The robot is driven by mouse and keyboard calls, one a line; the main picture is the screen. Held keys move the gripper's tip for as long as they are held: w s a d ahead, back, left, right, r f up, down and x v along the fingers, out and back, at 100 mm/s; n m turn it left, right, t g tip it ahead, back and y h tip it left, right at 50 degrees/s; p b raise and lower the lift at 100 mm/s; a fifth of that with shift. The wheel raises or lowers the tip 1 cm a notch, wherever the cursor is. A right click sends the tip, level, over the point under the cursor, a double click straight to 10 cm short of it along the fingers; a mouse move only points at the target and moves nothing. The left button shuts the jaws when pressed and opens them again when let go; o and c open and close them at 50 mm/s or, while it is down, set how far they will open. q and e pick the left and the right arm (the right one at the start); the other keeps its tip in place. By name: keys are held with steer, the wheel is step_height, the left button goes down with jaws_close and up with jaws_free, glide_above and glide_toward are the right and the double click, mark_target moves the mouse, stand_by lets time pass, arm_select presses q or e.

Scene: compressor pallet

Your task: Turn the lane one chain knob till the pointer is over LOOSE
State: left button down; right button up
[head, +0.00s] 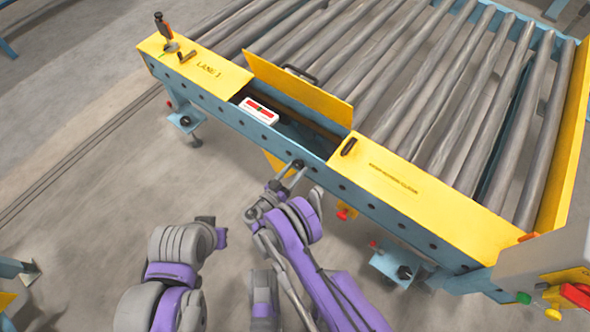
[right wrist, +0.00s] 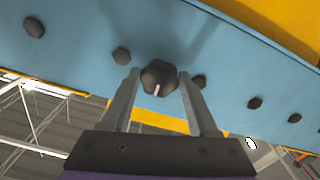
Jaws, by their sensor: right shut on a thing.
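The chain knob (right wrist: 158,76) is a dark, faceted knob on the blue side rail of the lane one conveyor. A short white pointer line on its face points down in the right wrist view. It also shows in the head view (head: 298,163), below the open hatch. My right gripper (right wrist: 160,88) is shut on the knob, with one finger on each side of it. The gripper also shows in the head view (head: 289,178), at the rail's outer face. No LOOSE mark can be read in either view. Of my left arm only links show; its gripper is not seen.
A yellow hatch cover (head: 297,88) stands open above a compartment with a red and white box (head: 259,111). Dark bolts (right wrist: 122,56) line the blue rail (head: 372,205). A red knob (head: 346,213) hangs below the rail, right of my gripper. Grey rollers (head: 440,95) lie behind.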

steer(key=n+b, duration=0.2)
steer(key=n, duration=0.2)
steer(key=shift+f+n, duration=0.1)
steer(key=shift+n, duration=0.2)
steer(key=n+b, duration=0.2)
steer(key=n, duration=0.3)
steer(key=shift+s+d, duration=0.1)
steer(key=shift+d, duration=0.05)
steer(key=n, duration=0.4)
steer(key=n+b, duration=0.1)
steer(key=shift+r+n, duration=0.25)
steer(key=shift+n, duration=0.15)
steer(key=n, duration=0.6)
steer(key=shift+r, duration=0.15)
steer(key=shift+n, duration=0.3)
steer(key=o, duration=1.4)
steer(key=shift+c, duration=0.2)
steer(key=p+v, duration=0.1)
steer(key=v, duration=1)
steer(key=shift+p, duration=0.3)
